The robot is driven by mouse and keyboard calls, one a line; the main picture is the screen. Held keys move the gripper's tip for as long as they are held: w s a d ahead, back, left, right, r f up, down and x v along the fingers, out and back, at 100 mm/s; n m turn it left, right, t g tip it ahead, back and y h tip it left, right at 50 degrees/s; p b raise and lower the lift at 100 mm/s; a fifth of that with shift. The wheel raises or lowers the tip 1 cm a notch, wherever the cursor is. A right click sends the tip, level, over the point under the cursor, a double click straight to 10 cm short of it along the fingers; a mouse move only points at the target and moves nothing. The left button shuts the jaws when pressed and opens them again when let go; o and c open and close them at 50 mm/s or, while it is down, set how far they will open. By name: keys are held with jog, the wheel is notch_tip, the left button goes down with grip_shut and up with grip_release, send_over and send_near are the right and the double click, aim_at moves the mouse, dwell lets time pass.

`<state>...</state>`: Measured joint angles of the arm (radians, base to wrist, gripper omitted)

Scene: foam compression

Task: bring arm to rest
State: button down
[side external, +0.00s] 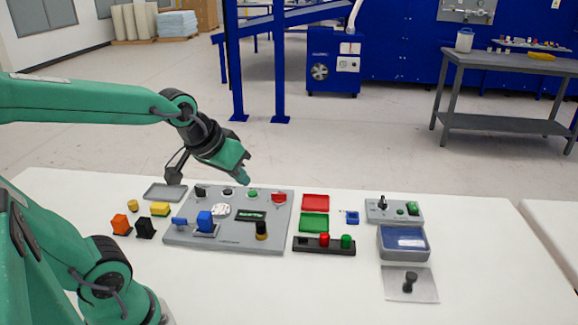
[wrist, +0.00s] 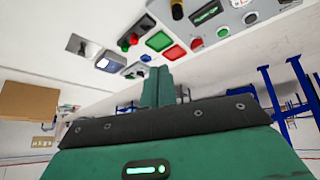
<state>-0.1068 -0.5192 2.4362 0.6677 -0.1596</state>
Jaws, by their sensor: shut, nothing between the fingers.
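My green arm reaches in from the left in the side external view. My gripper (side external: 243,170) hangs above the back edge of the grey control panel (side external: 180,236), apart from it. Its fingers are together with nothing between them. In the wrist view, the shut fingers of my gripper (wrist: 157,84) point toward the table. A blue block (side external: 205,220) stands on the panel's front left. The panel also carries a small display, a white dial, a red switch and a dark knob.
Loose orange, black and yellow blocks lie left of the panel. A red tray (side external: 315,202), a green tray (side external: 314,223) and a black strip with buttons (side external: 310,246) lie right of it. The white table's front is clear.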

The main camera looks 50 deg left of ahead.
jog(key=s+d+m, duration=0.3)
jog(key=s, duration=0.3)
jog(key=shift+s+r+g+h, duration=0.3)
jog(key=shift+s+r+g, duration=0.05)
jog(key=shift+r+g, duration=0.05)
